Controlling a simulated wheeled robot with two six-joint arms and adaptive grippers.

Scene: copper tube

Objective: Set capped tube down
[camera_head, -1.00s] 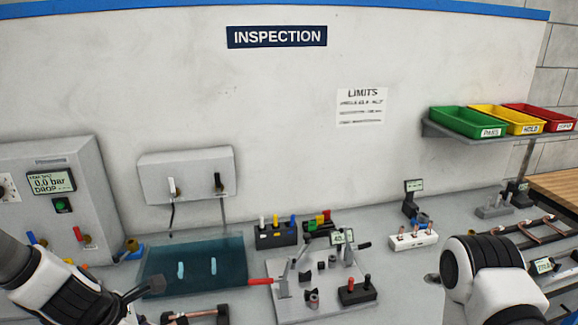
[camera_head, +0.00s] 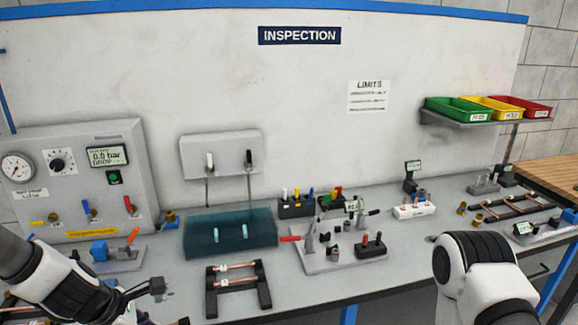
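A black rack (camera_head: 209,296) stands on the bench right of my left gripper. Two copper tubes lie across it, a rear one (camera_head: 238,267) and a front one (camera_head: 238,282); whether either has a cap is too small to tell. My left gripper (camera_head: 155,287) is at the lower left, apart from the rack. Its dark fingers are small and partly behind the wrist, and no tube shows clearly in it. My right arm comes in at the lower right, but its gripper is not visible.
A blue water tank (camera_head: 200,243) stands behind the rack. A grey fixture plate (camera_head: 300,262) with a red-handled clamp is to its right. A pressure panel (camera_head: 75,160) and a blue clamp block (camera_head: 100,250) are at left. Another black rack (camera_head: 488,220) is at far right.

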